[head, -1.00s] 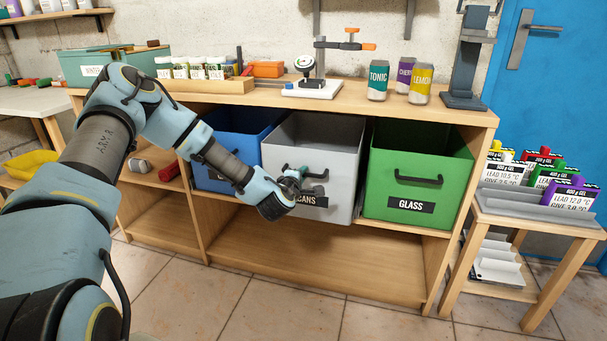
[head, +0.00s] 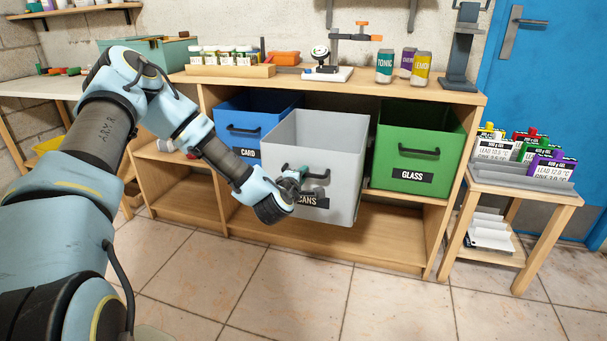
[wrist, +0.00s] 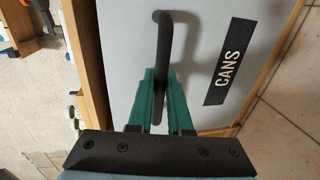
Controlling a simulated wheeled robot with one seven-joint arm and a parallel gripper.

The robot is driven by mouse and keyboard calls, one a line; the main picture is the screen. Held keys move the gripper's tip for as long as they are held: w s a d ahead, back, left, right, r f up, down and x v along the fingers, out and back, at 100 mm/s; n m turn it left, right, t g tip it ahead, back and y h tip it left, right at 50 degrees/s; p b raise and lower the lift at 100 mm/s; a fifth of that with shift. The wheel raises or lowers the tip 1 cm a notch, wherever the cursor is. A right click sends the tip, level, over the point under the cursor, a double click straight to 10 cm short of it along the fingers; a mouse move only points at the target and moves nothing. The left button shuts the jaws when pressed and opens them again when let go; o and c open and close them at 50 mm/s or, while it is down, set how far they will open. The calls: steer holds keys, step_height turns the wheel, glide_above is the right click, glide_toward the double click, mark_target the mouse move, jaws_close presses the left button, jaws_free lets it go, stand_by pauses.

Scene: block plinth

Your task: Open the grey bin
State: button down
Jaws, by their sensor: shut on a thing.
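The grey bin (head: 337,150) with a "CANS" label stands pulled out from the shelf unit, well forward of the bins beside it. Its open top shows and the inside that I can see looks empty. My gripper (head: 301,174) is at the bin's front face, shut on its dark handle. In the wrist view the green fingers of my gripper (wrist: 160,85) close around the black handle (wrist: 162,40), left of the "CANS" label (wrist: 223,75). My wrist hides part of the front in the head view.
A blue "CARD" bin (head: 232,135) and a green "GLASS" bin (head: 419,150) sit in the shelf at either side. Cans (head: 421,68) stand on the wooden top (head: 440,94). A small side table (head: 528,191) is at right. The tiled floor (head: 290,285) in front is clear.

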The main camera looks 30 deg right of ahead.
steer(key=c, duration=0.8)
jaws_free()
steer(key=shift+c, duration=0.2)
steer(key=v, duration=1)
steer(key=shift+s+a, duration=0.25)
